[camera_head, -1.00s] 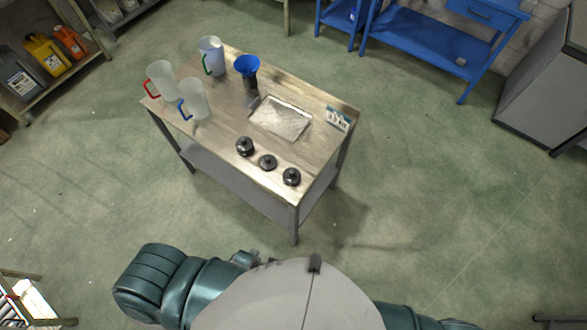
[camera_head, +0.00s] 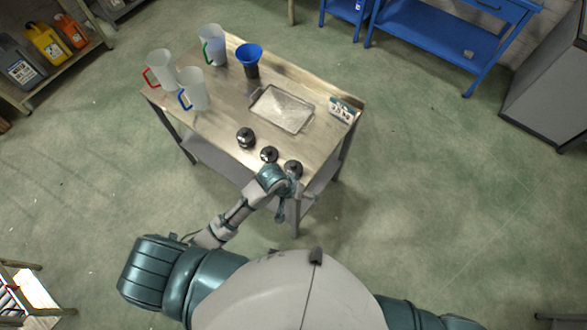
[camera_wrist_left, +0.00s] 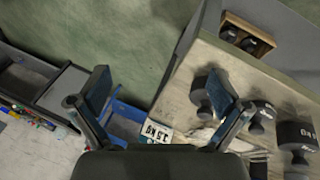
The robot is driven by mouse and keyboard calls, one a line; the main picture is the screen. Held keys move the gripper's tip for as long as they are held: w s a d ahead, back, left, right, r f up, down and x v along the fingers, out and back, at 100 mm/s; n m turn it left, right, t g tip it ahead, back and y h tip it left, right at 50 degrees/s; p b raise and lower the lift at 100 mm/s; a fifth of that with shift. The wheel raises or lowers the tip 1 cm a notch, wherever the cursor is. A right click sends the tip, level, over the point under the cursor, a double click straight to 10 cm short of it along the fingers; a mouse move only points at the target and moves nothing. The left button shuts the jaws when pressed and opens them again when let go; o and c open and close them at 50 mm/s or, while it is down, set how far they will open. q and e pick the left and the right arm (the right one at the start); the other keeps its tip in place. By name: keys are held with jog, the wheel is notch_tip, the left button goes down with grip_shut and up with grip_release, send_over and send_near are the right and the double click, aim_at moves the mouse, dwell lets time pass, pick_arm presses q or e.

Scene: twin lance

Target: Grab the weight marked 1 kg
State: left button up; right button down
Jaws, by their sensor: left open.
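Three black knobbed weights stand in a row near the table's front edge: a left one (camera_head: 245,137), a middle one (camera_head: 269,154) and a right one (camera_head: 293,168). Their markings are too small to read in the head view. My left gripper (camera_head: 289,196) is at the front edge beside the right weight, partly hidden by its own wrist. In the left wrist view the open gripper (camera_wrist_left: 160,88) has nothing between its fingers. Dark weights (camera_wrist_left: 262,116) stand on the right there, one partly behind a finger. My right gripper is out of view.
The floor around the table is clear.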

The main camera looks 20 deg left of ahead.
pick_arm(q)
jog(key=w+r+n+g+y, duration=0.1)
jog(key=w+r+n+g, duration=0.1)
jog(key=w+r, duration=0.35)
jog(key=n+y, duration=0.3)
jog(key=n, duration=0.2)
send_near(294, 164)
jog(key=shift+g, duration=0.3)
jog(key=f, duration=0.4)
jog(key=f+b, duration=0.1)
jog(key=f, duration=0.2)
jog(key=shift+w+f, duration=0.1)
jog(key=shift+w, duration=0.2)
jog(key=shift+w+a+f, duration=0.1)
jog(key=shift+f, duration=1.4)
jog(key=shift+a+f, duration=0.15)
jog(key=shift+f, duration=1.35)
jog(key=shift+r, duration=0.1)
jog(key=c, duration=1.9)
